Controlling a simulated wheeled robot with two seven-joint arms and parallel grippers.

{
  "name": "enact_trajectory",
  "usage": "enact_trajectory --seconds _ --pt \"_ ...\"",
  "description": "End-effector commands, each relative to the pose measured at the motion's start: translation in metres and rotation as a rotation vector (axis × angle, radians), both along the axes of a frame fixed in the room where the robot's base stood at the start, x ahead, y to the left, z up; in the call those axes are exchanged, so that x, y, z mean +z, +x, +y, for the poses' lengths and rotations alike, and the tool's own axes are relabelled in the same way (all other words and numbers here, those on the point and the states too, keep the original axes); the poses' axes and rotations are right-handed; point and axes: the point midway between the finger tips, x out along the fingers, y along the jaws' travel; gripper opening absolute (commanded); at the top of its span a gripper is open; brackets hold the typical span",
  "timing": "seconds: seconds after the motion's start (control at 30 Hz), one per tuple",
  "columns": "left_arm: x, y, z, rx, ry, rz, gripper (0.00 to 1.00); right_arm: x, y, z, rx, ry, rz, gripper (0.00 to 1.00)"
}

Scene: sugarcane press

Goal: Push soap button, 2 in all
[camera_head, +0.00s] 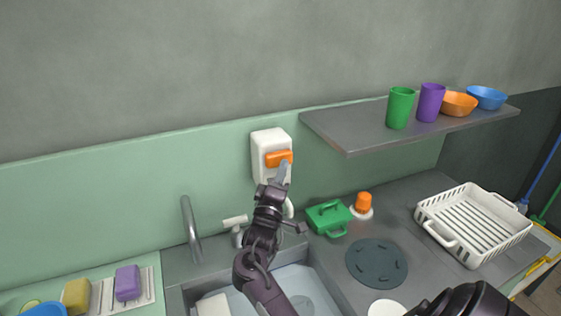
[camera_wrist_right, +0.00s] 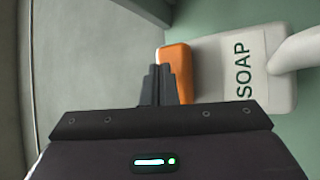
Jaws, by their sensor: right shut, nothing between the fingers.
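The white soap dispenser (camera_head: 264,142) is fixed to the green wall panel above the sink. Its orange button (camera_head: 279,158) is on the front. My right gripper (camera_head: 284,170) is shut and empty, its fingertips at the lower edge of the button in the head view. In the right wrist view the dispenser (camera_wrist_right: 215,75) lies sideways with SOAP lettering, and the orange button (camera_wrist_right: 177,68) is right at the tips of my right gripper (camera_wrist_right: 161,72). I cannot tell for sure whether the tips touch it. My left gripper is not in view.
A grey shelf (camera_head: 350,138) with cups and bowls juts out at the right. Sponges (camera_head: 127,282) lie at the left.

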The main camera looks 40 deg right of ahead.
Motion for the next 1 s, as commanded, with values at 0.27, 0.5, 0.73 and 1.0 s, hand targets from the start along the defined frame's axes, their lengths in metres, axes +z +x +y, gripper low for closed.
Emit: enact_trajectory --seconds 0.27,0.5,0.73,1.0 --pt "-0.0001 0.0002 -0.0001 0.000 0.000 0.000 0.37 -0.0003 -0.0001 -0.0002 0.000 0.000 0.000 0.00" --pt "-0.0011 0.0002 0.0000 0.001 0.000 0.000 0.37 -0.0005 0.0018 -0.0008 0.000 0.000 0.000 0.00" --pt "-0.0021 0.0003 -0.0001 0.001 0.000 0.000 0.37 -0.0006 0.0046 -0.0016 0.000 0.000 0.000 0.00" --pt "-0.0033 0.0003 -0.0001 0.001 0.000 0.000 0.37 -0.0004 0.0079 -0.0025 0.000 0.000 0.000 0.00"
